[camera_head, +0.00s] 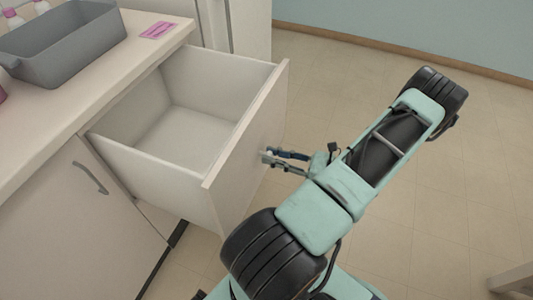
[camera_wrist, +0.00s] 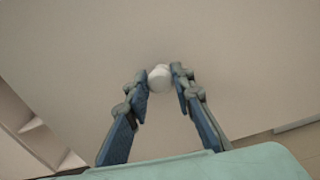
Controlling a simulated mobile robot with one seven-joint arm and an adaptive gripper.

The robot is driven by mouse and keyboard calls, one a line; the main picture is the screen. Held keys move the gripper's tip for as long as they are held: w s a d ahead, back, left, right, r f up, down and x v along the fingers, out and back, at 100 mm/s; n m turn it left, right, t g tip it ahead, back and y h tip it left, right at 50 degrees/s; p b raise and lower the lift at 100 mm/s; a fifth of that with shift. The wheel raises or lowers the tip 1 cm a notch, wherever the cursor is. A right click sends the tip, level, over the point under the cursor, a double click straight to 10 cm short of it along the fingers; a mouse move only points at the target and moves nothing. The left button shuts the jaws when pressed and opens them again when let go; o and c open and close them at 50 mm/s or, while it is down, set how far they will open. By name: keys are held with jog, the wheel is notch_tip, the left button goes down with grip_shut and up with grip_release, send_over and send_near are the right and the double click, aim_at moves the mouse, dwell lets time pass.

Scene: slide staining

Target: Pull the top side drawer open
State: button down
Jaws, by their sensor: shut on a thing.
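The top side drawer (camera_head: 212,190) is pulled well out of the white cabinet, and its empty inside shows in the head view. Its front panel also fills much of the wrist view (camera_wrist: 220,40). A round pale knob (camera_wrist: 160,77) sits on that panel. My gripper (camera_head: 268,156) is at the outer face of the drawer front. In the wrist view its two fingers (camera_wrist: 160,84) are closed around the knob, one on each side. The fingers hide the knob in the head view.
A grey tub (camera_head: 65,50) and a pink-purple item (camera_head: 158,30) lie on the countertop (camera_head: 100,92). A cabinet door with a dark handle (camera_head: 90,178) is below the counter at left.

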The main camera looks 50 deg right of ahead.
jog(key=shift+s+a, duration=0.1)
jog(key=shift+s, duration=0.05)
jog(key=c, duration=1.7)
grip_release()
jog(key=shift+s, duration=0.1)
jog(key=v, duration=1.2)
